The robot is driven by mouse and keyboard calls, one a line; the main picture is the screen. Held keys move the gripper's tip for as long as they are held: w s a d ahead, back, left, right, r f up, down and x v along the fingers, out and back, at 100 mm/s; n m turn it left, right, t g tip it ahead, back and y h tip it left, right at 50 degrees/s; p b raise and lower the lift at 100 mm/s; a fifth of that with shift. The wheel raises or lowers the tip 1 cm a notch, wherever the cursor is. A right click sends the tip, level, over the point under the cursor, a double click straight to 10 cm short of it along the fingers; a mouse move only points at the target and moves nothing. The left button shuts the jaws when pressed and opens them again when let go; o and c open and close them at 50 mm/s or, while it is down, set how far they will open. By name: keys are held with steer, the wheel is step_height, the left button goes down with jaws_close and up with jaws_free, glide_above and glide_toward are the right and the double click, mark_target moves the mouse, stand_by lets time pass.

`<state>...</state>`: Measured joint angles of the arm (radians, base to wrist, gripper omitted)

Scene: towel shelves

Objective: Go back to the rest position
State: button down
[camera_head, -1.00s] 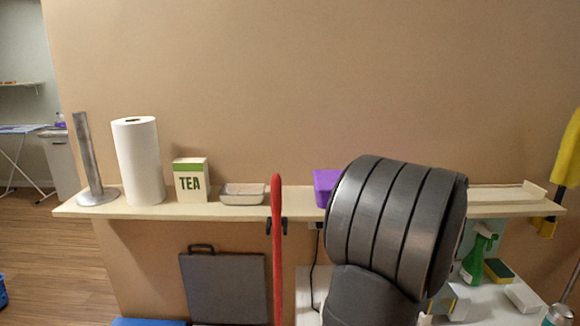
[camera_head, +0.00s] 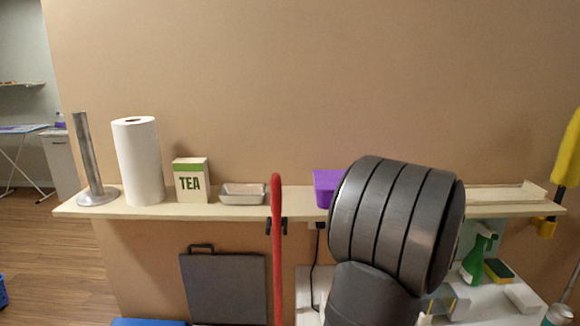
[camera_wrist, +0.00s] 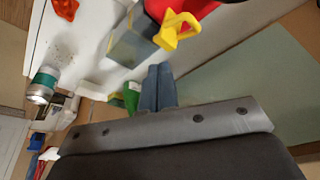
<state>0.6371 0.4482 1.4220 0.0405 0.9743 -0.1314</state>
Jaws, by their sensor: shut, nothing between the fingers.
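My gripper (camera_wrist: 160,88) shows in the wrist view, with its two blue-grey fingers together and nothing between them. It points over a white surface holding several objects; I cannot tell its exact height. In the head view a dark ribbed link of my arm stands in front of the right half of the shelf, and the gripper itself is hidden.
The shelf (camera_head: 340,213) holds a metal stand (camera_head: 88,160), paper towel roll (camera_head: 138,160), tea box (camera_head: 192,180), metal tray (camera_head: 243,194) and purple box (camera_head: 327,187). Below right are a green spray bottle (camera_head: 474,262) and sponge (camera_head: 498,270). A red pole (camera_head: 277,250) stands in front.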

steer(key=shift+a+f, duration=0.15)
steer(key=shift+f, duration=0.7)
steer(key=shift+r, duration=0.1)
step_height(320, 180, up, 6)
steer(key=d, duration=0.1)
steer(key=f, duration=0.4)
steer(key=a+f, duration=0.1)
steer(key=f, duration=0.1)
steer(key=shift+f, duration=0.1)
step_height(320, 180, up, 7)
steer(key=s+a+f+n+t+h, duration=0.1)
steer(key=s+a+n, duration=0.3)
steer(key=a+n, duration=0.5)
steer(key=s+a+f+n+t+h, duration=0.2)
steer(key=s+a+n+h, duration=0.2)
steer(key=a+n, duration=0.5)
steer(key=n, duration=0.3)
steer(key=shift+f, duration=0.25)
